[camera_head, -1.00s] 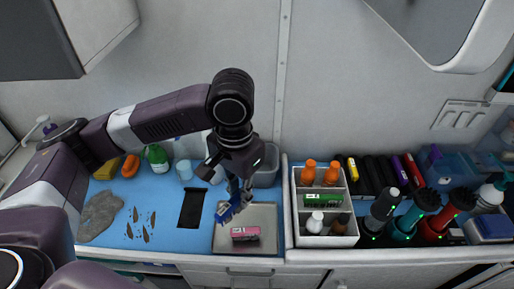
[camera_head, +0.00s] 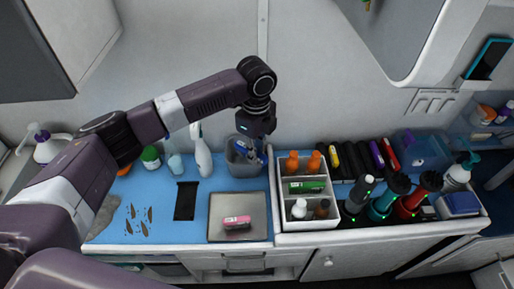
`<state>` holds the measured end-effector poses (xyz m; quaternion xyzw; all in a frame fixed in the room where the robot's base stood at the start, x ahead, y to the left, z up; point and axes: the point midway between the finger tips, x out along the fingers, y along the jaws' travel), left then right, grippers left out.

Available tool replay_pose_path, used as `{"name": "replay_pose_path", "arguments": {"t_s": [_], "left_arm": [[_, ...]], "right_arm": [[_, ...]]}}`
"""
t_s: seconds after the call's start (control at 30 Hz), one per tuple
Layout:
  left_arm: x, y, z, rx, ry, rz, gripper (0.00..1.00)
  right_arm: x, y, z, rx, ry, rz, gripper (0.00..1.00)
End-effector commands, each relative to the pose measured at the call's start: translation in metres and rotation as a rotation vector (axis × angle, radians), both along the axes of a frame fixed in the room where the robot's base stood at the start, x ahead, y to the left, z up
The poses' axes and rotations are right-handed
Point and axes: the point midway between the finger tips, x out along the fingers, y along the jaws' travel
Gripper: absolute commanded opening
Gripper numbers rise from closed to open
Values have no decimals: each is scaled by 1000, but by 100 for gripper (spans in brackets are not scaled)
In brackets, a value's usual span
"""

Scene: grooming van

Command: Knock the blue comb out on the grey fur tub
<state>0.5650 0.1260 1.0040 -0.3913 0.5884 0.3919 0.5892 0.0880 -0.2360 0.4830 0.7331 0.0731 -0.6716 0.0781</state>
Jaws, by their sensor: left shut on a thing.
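The grey fur tub (camera_head: 236,170) stands at the back of the blue mat, just left of the white organizer. My left gripper (camera_head: 252,143) is over the tub, shut on the blue comb (camera_head: 246,151). The comb is tilted and shows at the tub's opening. I cannot tell whether it touches the rim. The gripper hides part of the comb and some of the tub's back edge. My right gripper is not in view.
A metal tray (camera_head: 255,208) with a pink brush (camera_head: 237,222) lies in front of the tub. A white spray bottle (camera_head: 201,155) stands left of the tub. The white organizer (camera_head: 309,223) with bottles is close on the right. Clippers stand further right.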

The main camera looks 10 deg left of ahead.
Motion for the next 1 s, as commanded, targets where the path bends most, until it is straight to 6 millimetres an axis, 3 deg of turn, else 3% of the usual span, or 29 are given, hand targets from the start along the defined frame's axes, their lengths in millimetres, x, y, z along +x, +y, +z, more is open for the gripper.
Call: {"name": "replay_pose_path", "arguments": {"t_s": [0.27,0.8,1.0], "left_arm": [[6,-1,-6,0,1,-110,0],[6,-1,-49,0,-1,-108,0],[6,-1,-53,0,-1,-108,0]], "right_arm": [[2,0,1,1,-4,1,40],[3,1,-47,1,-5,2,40],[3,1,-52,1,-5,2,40]]}}
